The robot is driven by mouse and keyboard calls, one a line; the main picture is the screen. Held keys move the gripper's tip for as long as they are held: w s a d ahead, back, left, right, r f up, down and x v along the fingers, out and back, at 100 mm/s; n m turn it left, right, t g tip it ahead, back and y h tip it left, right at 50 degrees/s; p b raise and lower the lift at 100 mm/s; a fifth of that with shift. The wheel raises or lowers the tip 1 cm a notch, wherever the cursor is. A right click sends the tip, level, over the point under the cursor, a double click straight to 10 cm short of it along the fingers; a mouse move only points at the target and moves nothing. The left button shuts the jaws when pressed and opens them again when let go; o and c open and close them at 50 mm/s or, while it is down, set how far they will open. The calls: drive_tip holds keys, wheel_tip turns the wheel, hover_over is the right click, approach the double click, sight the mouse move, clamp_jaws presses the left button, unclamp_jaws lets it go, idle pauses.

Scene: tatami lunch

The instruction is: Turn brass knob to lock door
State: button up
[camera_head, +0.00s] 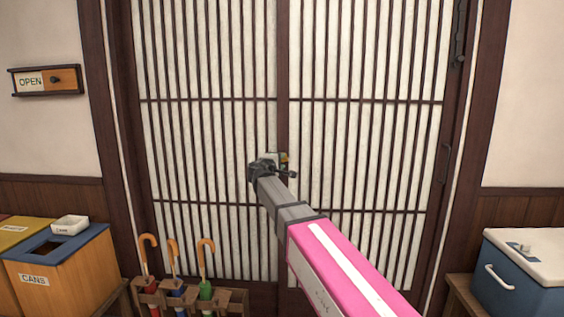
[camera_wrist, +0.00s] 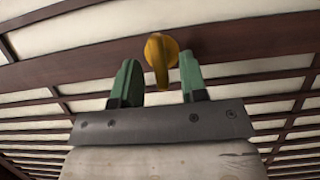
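The brass knob (camera_wrist: 160,55) is on the dark wooden middle stile of the sliding lattice door (camera_head: 283,60). In the wrist view the knob shows a round base with a lever-like part pointing down the picture. My gripper (camera_wrist: 157,85) is open, its two green fingers on either side of the knob's lower part, with gaps visible on both sides. Whether the fingertips reach fully around it I cannot tell. In the head view my gripper (camera_head: 279,168) is at the door's middle stile, and my arm and gripper hide most of the knob.
An OPEN sign (camera_head: 46,81) hangs on the left wall. An umbrella stand (camera_head: 190,297) with several umbrellas is low before the door. Waste bins, one marked CANS (camera_head: 62,275), stand at left. A blue cooler box (camera_head: 520,275) is at right. The space around my arm is clear.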

drive_tip(key=shift+x, duration=1.1)
clamp_jaws()
